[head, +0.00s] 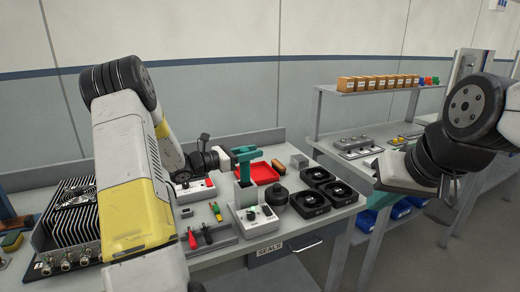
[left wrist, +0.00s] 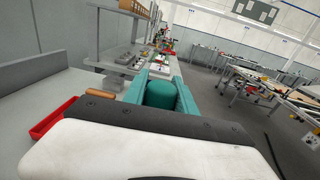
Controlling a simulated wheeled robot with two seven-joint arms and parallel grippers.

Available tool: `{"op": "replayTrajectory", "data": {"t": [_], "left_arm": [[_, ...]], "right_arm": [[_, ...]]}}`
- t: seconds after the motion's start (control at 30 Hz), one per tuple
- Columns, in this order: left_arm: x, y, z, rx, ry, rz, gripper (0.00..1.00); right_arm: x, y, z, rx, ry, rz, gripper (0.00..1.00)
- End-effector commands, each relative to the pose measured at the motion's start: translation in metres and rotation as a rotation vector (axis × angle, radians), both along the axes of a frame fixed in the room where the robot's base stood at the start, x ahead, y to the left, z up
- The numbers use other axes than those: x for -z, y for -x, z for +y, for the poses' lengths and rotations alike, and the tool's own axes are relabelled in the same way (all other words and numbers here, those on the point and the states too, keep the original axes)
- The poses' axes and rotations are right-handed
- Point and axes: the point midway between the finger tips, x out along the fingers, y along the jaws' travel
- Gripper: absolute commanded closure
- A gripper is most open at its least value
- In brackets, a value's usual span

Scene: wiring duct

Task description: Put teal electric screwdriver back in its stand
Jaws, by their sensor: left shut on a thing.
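The teal electric screwdriver (head: 245,172) stands roughly upright in the head view, directly over the grey holder of its stand (head: 244,193). Its lower end meets the holder's top in the picture; how deep it sits is hidden. My left gripper (head: 244,154) is shut on its upper part, coming in from the left. In the left wrist view, the screwdriver's round teal top (left wrist: 161,94) shows between the two teal fingers. My right gripper (head: 384,190) is at the right, away from the stand, beyond the bench's right edge; its fingers are too unclear to read.
A white control box (head: 254,220) with a knob adjoins the stand. Black fans (head: 312,202) and a dark round part (head: 277,196) lie to the right. A red tray (head: 264,173) is behind. Red-handled tools (head: 207,234) lie front left, and a finned black unit (head: 72,225) is far left.

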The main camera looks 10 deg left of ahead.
Motion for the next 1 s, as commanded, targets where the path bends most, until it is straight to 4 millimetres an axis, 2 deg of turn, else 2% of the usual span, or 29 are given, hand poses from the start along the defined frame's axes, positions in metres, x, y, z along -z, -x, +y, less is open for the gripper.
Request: {"op": "replayTrajectory", "data": {"t": [0.3, 0.63, 0.67, 0.77, 1.0], "left_arm": [[0.014, 0.0, 0.0, 0.0, 0.002, -0.001, 1.0], [0.016, 0.0, 0.0, 0.0, 0.001, -0.002, 1.0], [0.016, 0.0, 0.0, 0.0, 0.001, -0.002, 0.64], [0.016, 0.0, 0.0, 0.0, 0.0, -0.001, 0.44], [0.017, 0.0, 0.0, 0.0, -0.001, -0.001, 0.42]], "right_arm": [[0.0, 0.0, 0.0, 0.0, 0.0, 0.0, 1.0], [0.0, 0.0, 0.0, 0.0, 0.0, 0.0, 1.0], [0.0, 0.0, 0.0, 0.0, 0.0, 0.0, 1.0], [0.0, 0.0, 0.0, 0.0, 0.0, 0.0, 1.0], [0.0, 0.0, 0.0, 0.0, 0.0, 0.0, 1.0]]}}
